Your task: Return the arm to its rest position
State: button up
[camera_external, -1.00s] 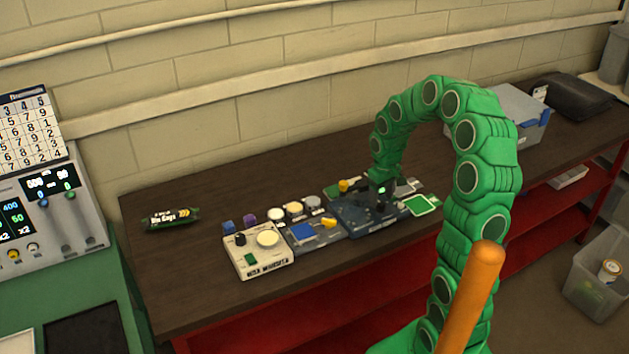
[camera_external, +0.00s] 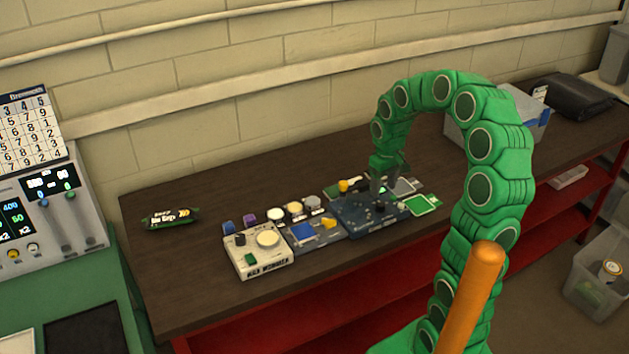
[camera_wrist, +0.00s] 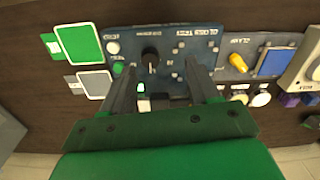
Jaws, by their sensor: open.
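My green segmented arm arches over the workbench (camera_external: 190,285) from the lower right. My gripper (camera_external: 383,192) points down over the dark blue panel (camera_external: 352,218) on the bench. In the wrist view its two grey fingers (camera_wrist: 162,85) are spread apart with nothing held between them, and the blue panel (camera_wrist: 205,40) lies below them. A black knob (camera_wrist: 150,55) and a lit white-green switch (camera_wrist: 143,103) show between the fingers. I cannot tell the exact height of the fingertips above the panel.
Left of the blue panel stand a panel with a yellow lever (camera_external: 329,222) and a cream box (camera_external: 257,252). Green and grey cards (camera_external: 422,205) lie to its right. A grey case (camera_external: 500,120) stands behind the arm. An orange post (camera_external: 470,295) is in front. The bench's left end is mostly clear.

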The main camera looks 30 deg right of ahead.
jog(key=s+a+r, duration=0.1)
jog(key=s+a, duration=0.1)
jog(key=s, duration=0.7)
jog(key=s+a+r+m+g, duration=0.1)
jog(key=s+a, duration=0.2)
jog(key=s, duration=0.6)
jog(key=s+a+r, duration=0.1)
jog(key=s+a, duration=0.2)
jog(key=s, duration=0.6)
jog(key=shift+s+a+m+g, duration=0.15)
jog(key=shift+a+m+g, duration=0.1)
jog(key=shift+m+g, duration=0.05)
